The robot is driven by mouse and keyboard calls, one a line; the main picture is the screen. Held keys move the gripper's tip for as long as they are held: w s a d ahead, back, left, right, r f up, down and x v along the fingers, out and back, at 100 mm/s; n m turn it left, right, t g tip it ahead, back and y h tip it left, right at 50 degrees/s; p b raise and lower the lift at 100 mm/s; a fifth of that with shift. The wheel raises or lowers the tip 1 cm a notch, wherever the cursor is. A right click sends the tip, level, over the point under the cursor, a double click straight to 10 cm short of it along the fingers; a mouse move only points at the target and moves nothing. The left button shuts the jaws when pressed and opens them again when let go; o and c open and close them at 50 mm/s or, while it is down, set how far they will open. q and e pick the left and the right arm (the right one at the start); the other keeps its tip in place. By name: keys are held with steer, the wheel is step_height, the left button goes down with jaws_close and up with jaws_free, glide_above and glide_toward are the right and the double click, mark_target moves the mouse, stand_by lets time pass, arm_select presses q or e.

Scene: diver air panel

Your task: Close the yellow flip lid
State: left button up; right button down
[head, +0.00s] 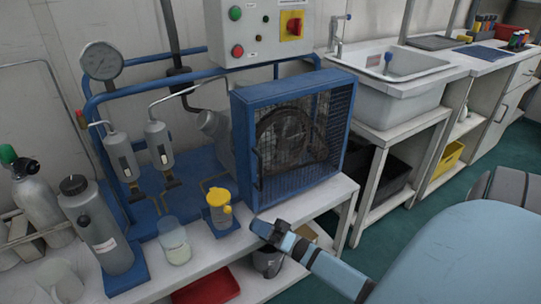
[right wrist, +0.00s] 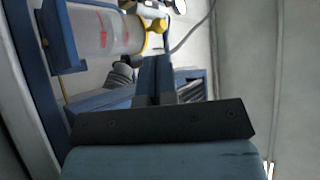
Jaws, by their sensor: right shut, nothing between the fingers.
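The yellow flip lid (head: 218,197) sits on top of a small clear cup (head: 221,217) on a blue base, left of the caged fan. A round yellow knob sticks out at its front right. In the right wrist view the cup (right wrist: 100,32) appears sideways, with the yellow lid's rim and knob (right wrist: 158,25) at its right end. I cannot tell how far the lid is open. My right gripper (head: 264,229) is shut and empty, to the right of the cup and apart from it; its fingers (right wrist: 157,62) point toward the lid side. My left gripper is not in view.
The blue caged fan (head: 290,135) stands close behind my right gripper. A clear beaker (head: 174,240) and a grey bottle (head: 96,225) stand left of the cup. A red tray (head: 207,288) and a dark bucket (head: 268,262) are below the bench edge.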

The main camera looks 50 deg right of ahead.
mark_target(221, 201)
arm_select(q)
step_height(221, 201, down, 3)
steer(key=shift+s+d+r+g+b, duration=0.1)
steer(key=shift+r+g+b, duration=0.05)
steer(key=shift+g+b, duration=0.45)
arm_select(e)
steer(key=x, duration=0.6)
steer(key=shift+r, duration=0.15)
steer(key=shift+w+a, duration=0.1)
steer(key=shift+w, duration=0.05)
